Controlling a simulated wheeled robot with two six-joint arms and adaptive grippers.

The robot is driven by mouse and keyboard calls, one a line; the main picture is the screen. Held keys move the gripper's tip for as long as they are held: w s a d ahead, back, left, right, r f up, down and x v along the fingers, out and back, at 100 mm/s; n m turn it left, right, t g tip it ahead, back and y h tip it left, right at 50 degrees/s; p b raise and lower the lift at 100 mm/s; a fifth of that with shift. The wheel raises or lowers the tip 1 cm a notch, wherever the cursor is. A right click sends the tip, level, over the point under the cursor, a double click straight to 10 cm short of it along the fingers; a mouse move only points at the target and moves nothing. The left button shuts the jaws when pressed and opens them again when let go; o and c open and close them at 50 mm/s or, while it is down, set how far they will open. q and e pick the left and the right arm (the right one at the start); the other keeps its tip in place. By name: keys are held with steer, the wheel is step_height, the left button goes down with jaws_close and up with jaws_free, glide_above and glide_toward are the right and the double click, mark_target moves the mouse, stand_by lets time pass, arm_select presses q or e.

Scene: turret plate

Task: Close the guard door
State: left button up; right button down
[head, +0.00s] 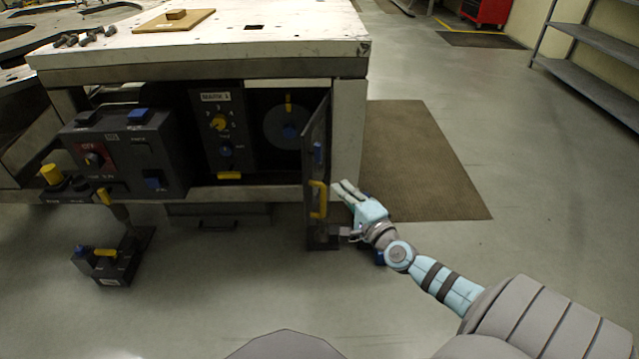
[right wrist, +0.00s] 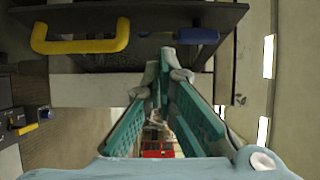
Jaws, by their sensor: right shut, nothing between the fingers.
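The guard door (head: 315,165) is a dark panel hinged on the right side of the opening at the bench's front. It stands open, swung out toward me and seen nearly edge-on. It carries a yellow handle (head: 318,200) and a blue latch-like part (head: 317,152). In the right wrist view the door (right wrist: 215,12) crosses the top, with the yellow handle (right wrist: 80,46) and blue part (right wrist: 188,36). My right gripper (head: 342,187) is shut and empty, just right of the door, near the handle. Whether it touches the door is unclear. My left gripper is out of view.
The opening holds a round dark plate (head: 288,128) with yellow and blue parts. A dial panel (head: 220,105) and a dark control box (head: 125,150) are to its left. A smaller control unit (head: 105,265) stands low at left. Floor right of the brown mat (head: 410,160) is clear.

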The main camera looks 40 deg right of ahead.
mark_target(309, 168)
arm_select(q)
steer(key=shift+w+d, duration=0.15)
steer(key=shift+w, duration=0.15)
arm_select(e)
steer(key=w, duration=0.2)
steer(key=w+a, duration=0.1)
steer(key=w, duration=0.4)
steer(key=shift+w+a, duration=0.3)
